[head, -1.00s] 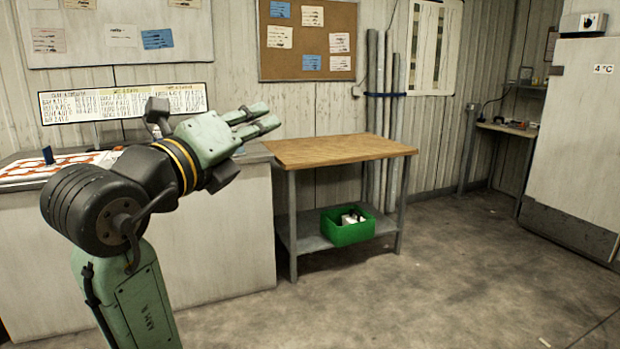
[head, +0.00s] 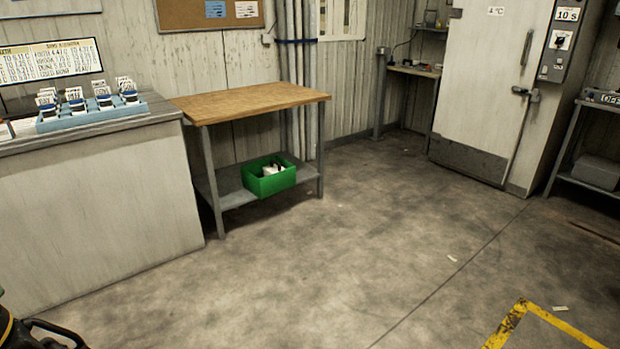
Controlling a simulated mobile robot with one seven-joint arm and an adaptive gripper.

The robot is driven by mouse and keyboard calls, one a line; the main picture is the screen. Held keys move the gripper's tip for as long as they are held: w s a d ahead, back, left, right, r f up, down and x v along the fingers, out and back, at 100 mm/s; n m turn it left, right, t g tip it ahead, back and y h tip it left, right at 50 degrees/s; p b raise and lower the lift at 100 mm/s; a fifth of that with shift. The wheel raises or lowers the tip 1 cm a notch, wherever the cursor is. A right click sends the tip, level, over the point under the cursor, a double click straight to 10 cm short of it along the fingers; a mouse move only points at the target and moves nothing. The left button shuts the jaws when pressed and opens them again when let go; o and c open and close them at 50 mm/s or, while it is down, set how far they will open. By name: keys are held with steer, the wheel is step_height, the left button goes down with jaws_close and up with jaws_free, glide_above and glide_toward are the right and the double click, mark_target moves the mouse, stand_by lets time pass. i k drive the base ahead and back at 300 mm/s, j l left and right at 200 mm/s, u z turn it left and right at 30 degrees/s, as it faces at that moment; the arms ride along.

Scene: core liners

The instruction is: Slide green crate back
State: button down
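The green crate (head: 272,184) sits on the grey lower shelf (head: 236,199) of a wooden-topped table, toward the shelf's right side. Its front appears close to the shelf's front edge. It holds something white and dark that I cannot make out. My gripper is out of view; only a dark part of my arm shows at the lower left corner. Nothing of mine touches the crate.
The wooden tabletop (head: 250,102) is bare. A white counter (head: 90,215) with a blue rack (head: 92,113) stands left. Grey pipes (head: 298,80) stand behind the table. The floor in front is clear, with yellow marking (head: 540,318) at lower right.

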mark_target(253, 180)
steer(key=i+z, duration=0.2)
steer(key=i, duration=0.7)
steer(key=i+l, duration=0.1)
steer(key=i, duration=2.95)
steer(key=i+u, duration=0.5)
steer(key=i, duration=0.5)
